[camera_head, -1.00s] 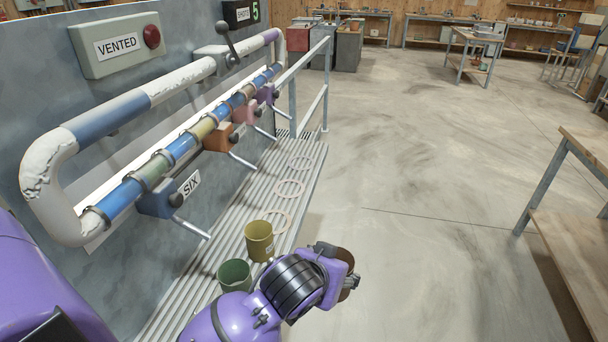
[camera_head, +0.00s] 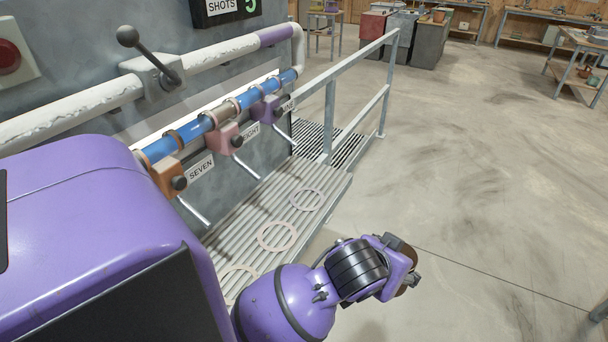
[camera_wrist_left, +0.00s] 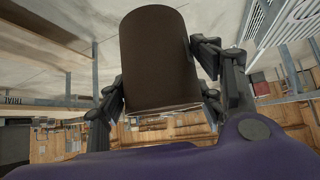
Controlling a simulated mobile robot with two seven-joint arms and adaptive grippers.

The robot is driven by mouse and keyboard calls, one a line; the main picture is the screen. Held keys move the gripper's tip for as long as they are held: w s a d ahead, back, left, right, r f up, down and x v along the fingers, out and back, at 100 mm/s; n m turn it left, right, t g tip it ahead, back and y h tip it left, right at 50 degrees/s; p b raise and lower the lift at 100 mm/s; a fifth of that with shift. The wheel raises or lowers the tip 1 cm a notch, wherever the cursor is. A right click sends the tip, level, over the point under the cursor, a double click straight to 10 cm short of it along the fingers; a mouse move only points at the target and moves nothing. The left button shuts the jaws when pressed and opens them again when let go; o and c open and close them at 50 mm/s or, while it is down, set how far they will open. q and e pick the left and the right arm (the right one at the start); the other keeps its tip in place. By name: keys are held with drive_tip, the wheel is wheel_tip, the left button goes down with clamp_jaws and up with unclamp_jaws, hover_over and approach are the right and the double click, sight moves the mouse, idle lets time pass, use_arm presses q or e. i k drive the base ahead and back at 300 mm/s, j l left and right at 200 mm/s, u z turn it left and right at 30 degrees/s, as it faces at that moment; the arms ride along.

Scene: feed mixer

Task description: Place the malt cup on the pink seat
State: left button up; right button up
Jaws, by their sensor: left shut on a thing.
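A dark brown cup (camera_wrist_left: 158,45), which I take for the malt cup, fills the upper middle of the left wrist view. The fingers of my left gripper (camera_wrist_left: 160,80) are shut on it from both sides. Three pale rings lie on the platform. The middle one looks pinkish and seems to be the pink seat (camera_head: 258,240); it is empty, left of my wrist. My right gripper is not in view.
The slatted platform (camera_head: 245,213) runs along the grey machine wall. Orange, pink (camera_head: 224,137) and purple blocks with levers project over it, labelled SEVEN, EIGHT and NINE. A metal railing (camera_head: 330,105) stands at its far end.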

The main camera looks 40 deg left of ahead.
sight(276, 236)
drive_tip(key=i, duration=1.4)
drive_tip(key=i+u, duration=0.35)
drive_tip(key=i+l+u, duration=0.25)
drive_tip(key=i+u, duration=0.15)
drive_tip(key=u, duration=1.5)
